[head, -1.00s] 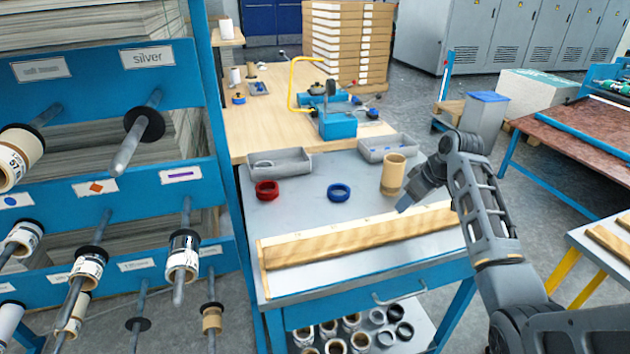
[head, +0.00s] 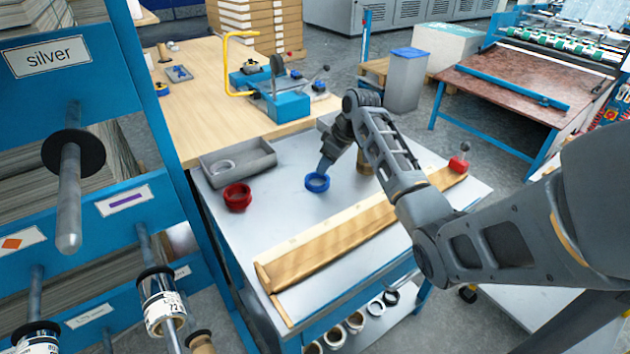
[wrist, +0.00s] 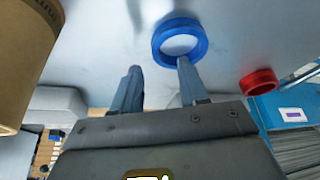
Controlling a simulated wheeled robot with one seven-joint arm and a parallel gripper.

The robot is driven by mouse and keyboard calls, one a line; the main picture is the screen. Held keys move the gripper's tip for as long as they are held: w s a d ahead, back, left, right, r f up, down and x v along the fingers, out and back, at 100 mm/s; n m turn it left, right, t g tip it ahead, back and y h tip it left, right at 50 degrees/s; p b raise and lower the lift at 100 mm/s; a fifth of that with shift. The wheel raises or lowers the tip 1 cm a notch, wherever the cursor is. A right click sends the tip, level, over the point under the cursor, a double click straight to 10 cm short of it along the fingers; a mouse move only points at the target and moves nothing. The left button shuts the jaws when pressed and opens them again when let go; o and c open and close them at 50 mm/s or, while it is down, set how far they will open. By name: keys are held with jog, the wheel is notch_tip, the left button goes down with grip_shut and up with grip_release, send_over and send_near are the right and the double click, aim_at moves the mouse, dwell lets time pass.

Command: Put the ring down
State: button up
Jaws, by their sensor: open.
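The blue ring (head: 317,182) lies flat on the grey metal bench top, and it also shows in the wrist view (wrist: 203,43). My gripper (head: 323,164) is low over the bench at the ring's far side. In the wrist view my gripper (wrist: 158,66) is open with nothing between its fingers. The tip of its right finger overlaps the ring's near rim and reaches the edge of its hole. I cannot tell whether it touches. A red ring (head: 237,196) sits apart to the left, and it shows at the right of the wrist view (wrist: 260,82).
A brown cardboard core (head: 365,163) stands close behind my arm and fills the left of the wrist view (wrist: 22,60). A grey tray (head: 238,162) sits at the back left. A wooden strip (head: 340,232) runs along the bench front. Bare bench lies between the rings.

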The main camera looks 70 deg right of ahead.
jog(key=x, duration=0.4)
jog(key=shift+s+d+f, duration=0.1)
jog(key=shift+s, duration=0.05)
grip_shut()
